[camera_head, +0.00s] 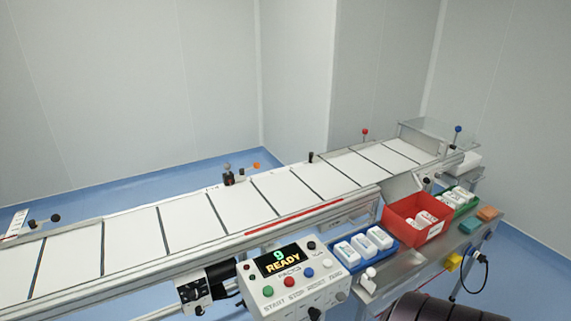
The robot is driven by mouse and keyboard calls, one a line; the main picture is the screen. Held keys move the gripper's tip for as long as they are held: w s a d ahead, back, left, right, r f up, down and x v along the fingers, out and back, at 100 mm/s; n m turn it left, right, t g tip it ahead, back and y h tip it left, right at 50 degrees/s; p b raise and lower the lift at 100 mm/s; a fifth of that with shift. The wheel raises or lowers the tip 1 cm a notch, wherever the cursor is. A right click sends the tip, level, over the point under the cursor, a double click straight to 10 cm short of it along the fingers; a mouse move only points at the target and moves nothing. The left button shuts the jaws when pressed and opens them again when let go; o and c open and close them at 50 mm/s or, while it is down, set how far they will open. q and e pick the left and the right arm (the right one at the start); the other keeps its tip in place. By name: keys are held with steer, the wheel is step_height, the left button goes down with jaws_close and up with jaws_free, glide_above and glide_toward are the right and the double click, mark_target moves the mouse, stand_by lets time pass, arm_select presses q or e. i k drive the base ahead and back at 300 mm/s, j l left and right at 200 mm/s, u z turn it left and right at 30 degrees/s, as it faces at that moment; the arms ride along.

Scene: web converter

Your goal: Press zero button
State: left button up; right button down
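The control panel (297,292) stands at the front of the conveyor, low in the middle of the head view. Its screen (279,260) shows a green 9 above yellow READY. Below the screen is a row of buttons: green START (268,291), red STOP (289,282), blue RESET (308,272) and a pale ZERO button (328,264) at the right end. The ZERO label is under that pale button. Nothing touches the buttons. Neither of my grippers is in view; a dark rounded part shows at the bottom right edge.
A long conveyor (236,216) with white panels runs behind the panel. To its right a side table holds a blue tray (352,262) of white packs, a red bin (390,222) and a green tray (468,204). A black knob (311,245) sits beside the screen.

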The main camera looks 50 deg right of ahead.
mark_target(327, 263)
steer(key=z, duration=1.4)
